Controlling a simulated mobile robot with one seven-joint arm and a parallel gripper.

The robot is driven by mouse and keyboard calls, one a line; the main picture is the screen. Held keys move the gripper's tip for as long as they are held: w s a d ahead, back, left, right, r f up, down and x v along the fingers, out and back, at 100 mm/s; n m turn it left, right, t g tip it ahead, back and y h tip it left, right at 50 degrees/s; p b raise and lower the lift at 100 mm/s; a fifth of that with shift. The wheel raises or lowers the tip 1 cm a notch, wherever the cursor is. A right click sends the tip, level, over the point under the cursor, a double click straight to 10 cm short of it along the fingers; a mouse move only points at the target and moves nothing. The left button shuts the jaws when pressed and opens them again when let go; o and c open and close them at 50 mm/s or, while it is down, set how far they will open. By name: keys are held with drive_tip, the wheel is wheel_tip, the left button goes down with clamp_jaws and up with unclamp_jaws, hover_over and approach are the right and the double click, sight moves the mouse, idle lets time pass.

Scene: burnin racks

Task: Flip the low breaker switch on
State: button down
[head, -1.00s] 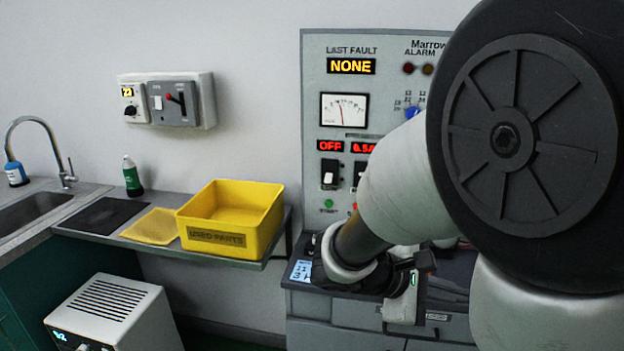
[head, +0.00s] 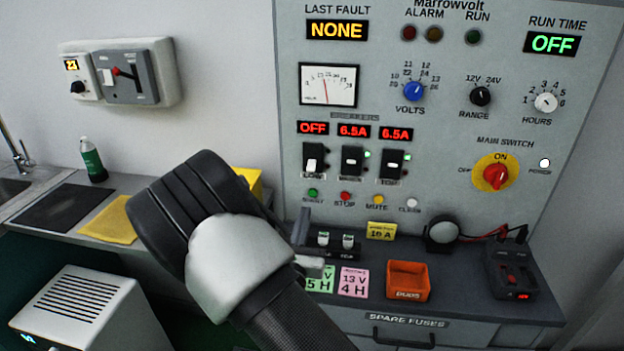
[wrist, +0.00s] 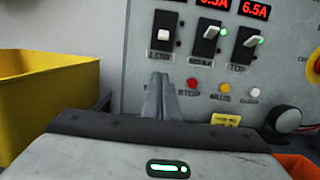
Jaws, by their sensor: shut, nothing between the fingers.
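The low breaker switch (head: 312,163) is the leftmost of three breakers on the grey panel, a white toggle on a black plate. Its display (head: 312,128) reads OFF in red, and no green lamp shows lit beside it. In the wrist view the low switch (wrist: 164,35) is up ahead, above the fingers. My gripper (head: 303,226) is below the switch in the head view, apart from it. In the wrist view my gripper (wrist: 159,80) has its fingers together, pointing up at the panel, with nothing between them. My arm hides part of the gripper in the head view.
The middle (head: 352,160) and top (head: 391,165) breakers read 6.5A with green lamps lit. Buttons (head: 345,198) sit close below the breakers. An orange bin (head: 407,281) and notes lie on the ledge. A yellow bin (wrist: 45,95) stands left.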

sight(311, 165)
drive_tip(key=x, duration=0.9)
drive_tip(key=shift+w+d, duration=0.15)
drive_tip(key=shift+w, duration=0.2)
drive_tip(key=r, duration=0.1)
drive_tip(key=s+r, duration=0.1)
drive_tip(key=r, duration=0.1)
drive_tip(key=shift+s+r+p, duration=0.25)
drive_tip(key=shift+r+p, duration=0.05)
drive_tip(key=shift+r, duration=0.05)
drive_tip(key=shift+a+r+p, duration=0.2)
drive_tip(key=shift+a+p, duration=0.1)
drive_tip(key=shift+p, duration=0.05)
